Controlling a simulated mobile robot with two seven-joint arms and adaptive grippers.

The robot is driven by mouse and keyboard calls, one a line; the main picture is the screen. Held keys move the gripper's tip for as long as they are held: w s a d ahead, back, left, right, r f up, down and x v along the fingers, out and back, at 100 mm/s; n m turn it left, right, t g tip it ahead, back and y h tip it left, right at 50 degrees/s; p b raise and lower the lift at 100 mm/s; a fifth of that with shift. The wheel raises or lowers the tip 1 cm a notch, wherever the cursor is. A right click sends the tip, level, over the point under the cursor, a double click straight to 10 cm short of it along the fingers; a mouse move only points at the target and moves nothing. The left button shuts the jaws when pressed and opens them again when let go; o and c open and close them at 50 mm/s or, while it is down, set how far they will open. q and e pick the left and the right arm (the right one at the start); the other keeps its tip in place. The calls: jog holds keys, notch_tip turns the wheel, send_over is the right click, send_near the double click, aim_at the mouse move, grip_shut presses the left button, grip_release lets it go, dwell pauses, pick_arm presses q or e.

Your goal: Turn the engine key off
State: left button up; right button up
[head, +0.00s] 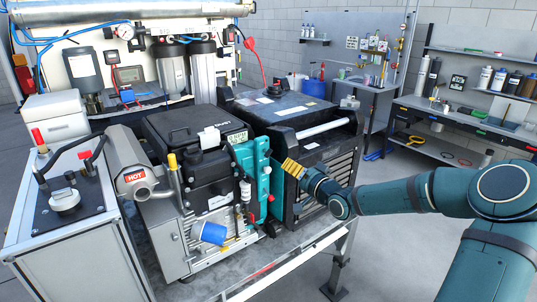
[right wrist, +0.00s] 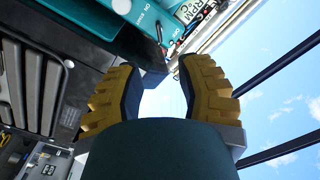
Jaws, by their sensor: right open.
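The engine's teal control panel (head: 256,160) faces right, on the side of the black and grey engine (head: 190,150). In the right wrist view the panel (right wrist: 148,17) shows at the top, with printed lettering. A small metal key-like part with a bit of red (right wrist: 160,34) sticks out of it; its exact turned position is too small to read. My left gripper is out of view.
The bench edge (head: 285,272) runs below.

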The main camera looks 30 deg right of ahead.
aim_at(269, 153)
jog(key=w, duration=0.8)
jog(key=w+a, duration=0.1)
jog(key=w, duration=0.3)
jog(key=shift+w+f, duration=0.1)
jog(key=shift+w, duration=0.1)
jog(key=shift+s, duration=0.1)
grip_shut()
